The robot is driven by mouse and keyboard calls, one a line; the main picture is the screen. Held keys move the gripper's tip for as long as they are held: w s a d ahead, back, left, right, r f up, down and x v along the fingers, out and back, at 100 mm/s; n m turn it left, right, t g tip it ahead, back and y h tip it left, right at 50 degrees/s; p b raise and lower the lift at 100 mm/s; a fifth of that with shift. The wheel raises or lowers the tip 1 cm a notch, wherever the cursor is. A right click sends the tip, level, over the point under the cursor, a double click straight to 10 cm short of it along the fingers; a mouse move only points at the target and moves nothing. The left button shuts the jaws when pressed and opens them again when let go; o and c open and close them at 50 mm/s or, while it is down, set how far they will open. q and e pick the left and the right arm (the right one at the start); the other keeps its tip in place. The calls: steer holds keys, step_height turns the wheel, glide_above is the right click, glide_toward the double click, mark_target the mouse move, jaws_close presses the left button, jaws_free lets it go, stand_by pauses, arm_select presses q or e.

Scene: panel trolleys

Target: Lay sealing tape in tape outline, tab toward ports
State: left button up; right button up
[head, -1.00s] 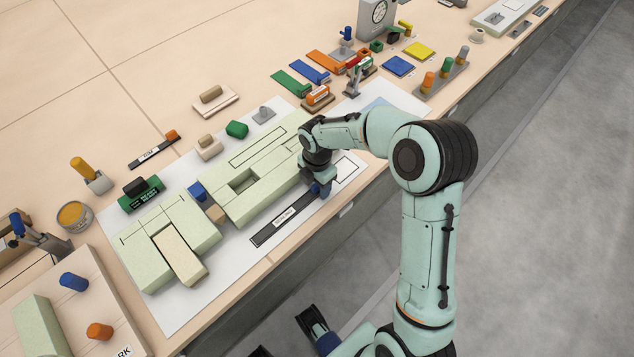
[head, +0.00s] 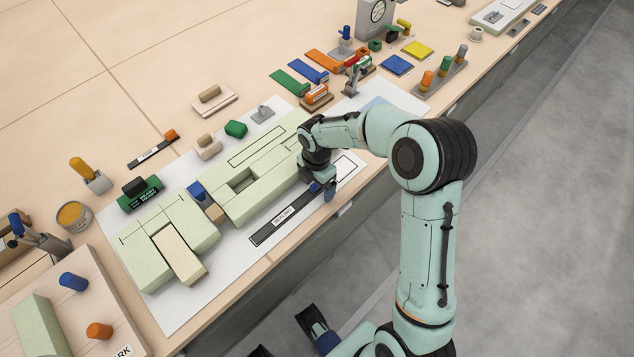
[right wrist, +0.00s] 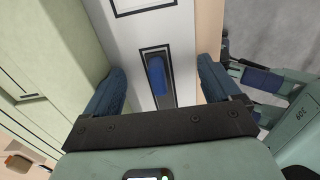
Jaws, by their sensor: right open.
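The sealing tape (head: 284,216) is a long black strip with a white label, lying flat on the white sheet in front of the pale green blocks. Its blue tab (right wrist: 157,75) is at the end nearer my right gripper. In the right wrist view a dark tape outline (right wrist: 141,62) runs around the tab end, and the strip appears to lie within it. My right gripper (right wrist: 160,88) is open, one blue finger on each side of the tab, not touching it. In the head view the gripper (head: 323,188) partly hides that end.
Pale green blocks (head: 262,182) stand close behind the tape. An empty outlined rectangle (head: 346,166) lies beyond the tab end. The table's front edge is close on the near side. Coloured strips and a peg rack (head: 440,80) stand farther right.

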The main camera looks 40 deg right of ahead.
steer(key=shift+w+r, duration=0.2)
steer(key=shift+w, duration=0.05)
steer(key=shift+r+p, duration=1.05)
steer(key=shift+r, duration=0.05)
steer(key=shift+r+p, duration=0.85)
steer(key=shift+r, duration=0.2)
steer(key=shift+s+r+p, duration=0.1)
steer(key=shift+r+p, duration=1.75)
steer(key=shift+r, duration=0.35)
